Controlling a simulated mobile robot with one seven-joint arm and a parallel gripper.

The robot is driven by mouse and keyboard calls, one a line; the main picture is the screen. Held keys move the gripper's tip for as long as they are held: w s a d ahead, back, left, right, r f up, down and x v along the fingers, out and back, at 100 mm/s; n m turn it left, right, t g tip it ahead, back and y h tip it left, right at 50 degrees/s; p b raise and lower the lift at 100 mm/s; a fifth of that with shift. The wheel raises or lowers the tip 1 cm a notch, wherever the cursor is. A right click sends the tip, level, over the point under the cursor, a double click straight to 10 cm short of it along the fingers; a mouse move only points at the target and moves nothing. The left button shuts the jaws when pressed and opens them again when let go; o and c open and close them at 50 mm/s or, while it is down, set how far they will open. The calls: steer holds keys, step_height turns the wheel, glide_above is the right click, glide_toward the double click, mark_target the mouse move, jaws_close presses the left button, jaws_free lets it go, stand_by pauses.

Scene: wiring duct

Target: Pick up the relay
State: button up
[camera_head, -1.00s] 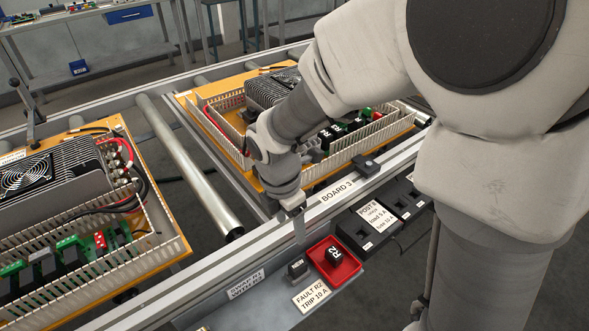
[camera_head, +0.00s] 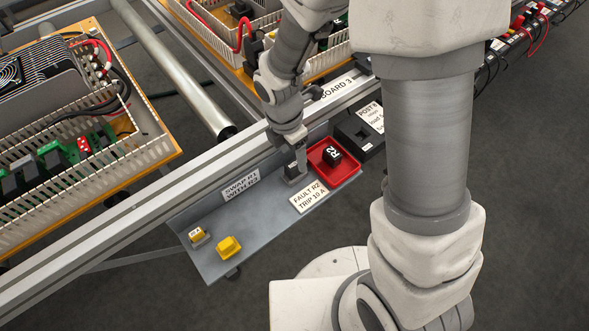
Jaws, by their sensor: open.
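My gripper (camera_head: 294,170) points down over the grey shelf, just left of the red tray (camera_head: 352,170), with its jaws open. It hides most of the spot where a dark relay marked NEW stood in the earlier view. Only a small grey shape shows around the fingertips, and I cannot tell whether the fingers touch it. A black relay marked R2 (camera_head: 332,154) lies in the red tray, apart from the gripper.
The shelf (camera_head: 262,212) carries a FAULT R2 label (camera_head: 308,196), a yellow block (camera_head: 229,246) and a smaller yellow-topped piece (camera_head: 197,237). The rail (camera_head: 180,182) runs behind it. A duct-edged board (camera_head: 150,160) lies left. Black holders (camera_head: 357,136) stand right of the tray.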

mark_target(294, 164)
steer(key=f, duration=0.1)
steer(key=f+b, duration=0.1)
steer(key=f, duration=0.1)
steer(key=shift+w+d+f, duration=0.1)
steer(key=shift+d, duration=0.1)
jaws_close()
